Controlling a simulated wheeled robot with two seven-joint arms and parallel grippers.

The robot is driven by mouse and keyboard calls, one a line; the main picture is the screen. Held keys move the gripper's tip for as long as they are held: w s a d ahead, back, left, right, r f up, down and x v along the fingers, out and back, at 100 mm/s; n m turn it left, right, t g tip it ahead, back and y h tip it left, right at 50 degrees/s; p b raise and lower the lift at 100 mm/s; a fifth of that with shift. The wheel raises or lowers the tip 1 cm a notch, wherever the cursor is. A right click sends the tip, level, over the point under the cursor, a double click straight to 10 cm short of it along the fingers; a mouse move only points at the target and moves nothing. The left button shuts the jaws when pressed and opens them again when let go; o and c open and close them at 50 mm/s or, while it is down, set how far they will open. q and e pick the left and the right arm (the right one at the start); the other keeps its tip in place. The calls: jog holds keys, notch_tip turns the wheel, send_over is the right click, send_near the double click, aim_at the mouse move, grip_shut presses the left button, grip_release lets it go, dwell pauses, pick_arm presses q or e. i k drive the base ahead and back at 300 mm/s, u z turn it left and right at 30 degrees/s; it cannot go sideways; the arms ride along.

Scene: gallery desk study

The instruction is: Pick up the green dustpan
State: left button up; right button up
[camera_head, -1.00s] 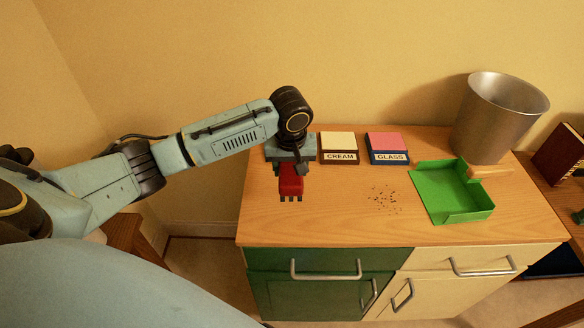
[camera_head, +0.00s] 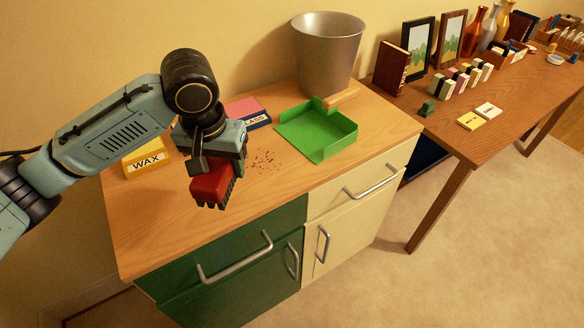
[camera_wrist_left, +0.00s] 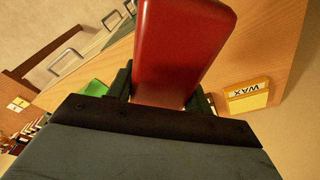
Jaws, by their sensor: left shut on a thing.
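The green dustpan (camera_head: 318,133) lies on the wooden cabinet top, with its tan wooden handle (camera_head: 341,98) toward the metal bin. A corner of green, likely the dustpan, shows in the left wrist view (camera_wrist_left: 95,88). My left gripper (camera_head: 222,165) is shut on a red brush (camera_head: 212,187) with dark bristles and holds it over the cabinet top, to the left of the dustpan and apart from it. The brush fills the upper middle of the left wrist view (camera_wrist_left: 183,45). My right gripper is not in view.
Dark crumbs (camera_head: 265,161) lie between brush and dustpan. A metal bin (camera_head: 327,55) stands behind the dustpan. A WAX box (camera_head: 146,163) and a GLASS box (camera_head: 257,122) are along the back. A longer desk (camera_head: 500,99) at right holds books, frames and bottles.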

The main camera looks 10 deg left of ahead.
aim_at(315, 127)
jog(key=z, duration=1.5)
jog(key=i, duration=1.45)
jog(key=u, duration=2.8)
jog(key=k, duration=0.5)
jog(key=u, duration=0.1)
